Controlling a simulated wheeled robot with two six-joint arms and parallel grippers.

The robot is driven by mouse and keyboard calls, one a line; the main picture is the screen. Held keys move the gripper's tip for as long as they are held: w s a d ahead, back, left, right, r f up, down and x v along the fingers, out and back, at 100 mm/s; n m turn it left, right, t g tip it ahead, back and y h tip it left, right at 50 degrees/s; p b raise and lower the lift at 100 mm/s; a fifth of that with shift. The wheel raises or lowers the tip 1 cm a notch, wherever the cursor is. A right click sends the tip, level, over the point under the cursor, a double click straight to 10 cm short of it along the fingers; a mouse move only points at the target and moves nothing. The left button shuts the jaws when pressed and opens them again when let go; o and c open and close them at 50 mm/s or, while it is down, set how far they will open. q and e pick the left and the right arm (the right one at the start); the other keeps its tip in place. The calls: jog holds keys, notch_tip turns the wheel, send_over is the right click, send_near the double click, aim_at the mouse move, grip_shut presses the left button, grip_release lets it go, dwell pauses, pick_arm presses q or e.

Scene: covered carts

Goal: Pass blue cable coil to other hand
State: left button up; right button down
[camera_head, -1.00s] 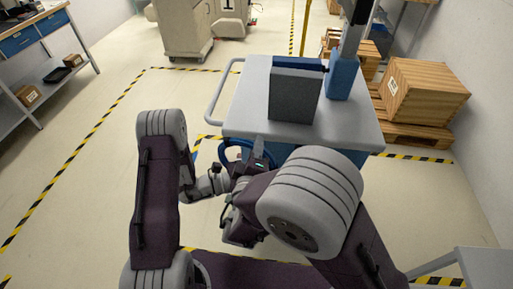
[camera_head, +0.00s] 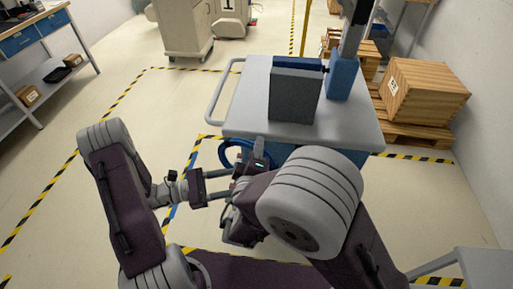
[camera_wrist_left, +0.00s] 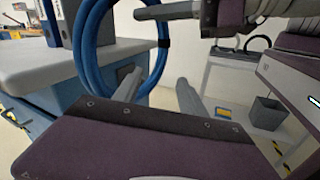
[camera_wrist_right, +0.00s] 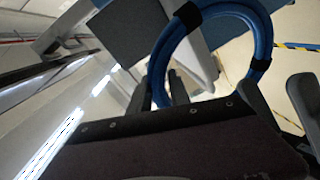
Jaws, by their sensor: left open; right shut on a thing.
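The blue cable coil (camera_head: 232,148) is a ring with black ties, partly hidden in the head view behind my right gripper (camera_head: 257,150). My right gripper is shut on one side of the coil (camera_wrist_right: 205,22), which rises from between its fingers in the right wrist view. My left gripper (camera_head: 226,190) is open and empty, its fingers pointing right, just below and nearer than the coil in the head view. In the left wrist view the coil (camera_wrist_left: 84,50) hangs upright beyond the left fingers (camera_wrist_left: 155,92), not between them.
A grey-topped cart (camera_head: 245,115) stands just beyond my grippers, with a grey box (camera_head: 296,95) and a blue-based post (camera_head: 342,78) on it. Wooden crates (camera_head: 425,92) are at the right. Shelving (camera_head: 45,75) is at the far left. Floor at the left is clear.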

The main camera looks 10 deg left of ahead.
pick_arm(q)
jog(key=s+a+f+m+g+y, duration=0.2)
jog(key=s+f+m+g+y, duration=0.3)
jog(key=s, duration=0.3)
jog(key=s+a+f+m+g+y, duration=0.2)
jog(key=s+f+m+g+y, duration=0.3)
jog(key=s, duration=0.3)
jog(key=w+a+r+m+t+y, duration=0.2)
jog(key=w+a+r+m+y, duration=0.15)
jog(key=m+y, duration=0.2)
jog(key=w+d+r+m+t+y, duration=0.1)
jog(key=w+d+r+m+t, duration=0.1)
jog(key=w+d+r+m, duration=0.1)
notch_tip(320, 180, up, 3)
jog(key=shift+w+d+f+m+t, duration=0.15)
jog(key=shift+w+d+m+t, duration=0.2)
jog(key=shift+w+m, duration=0.4)
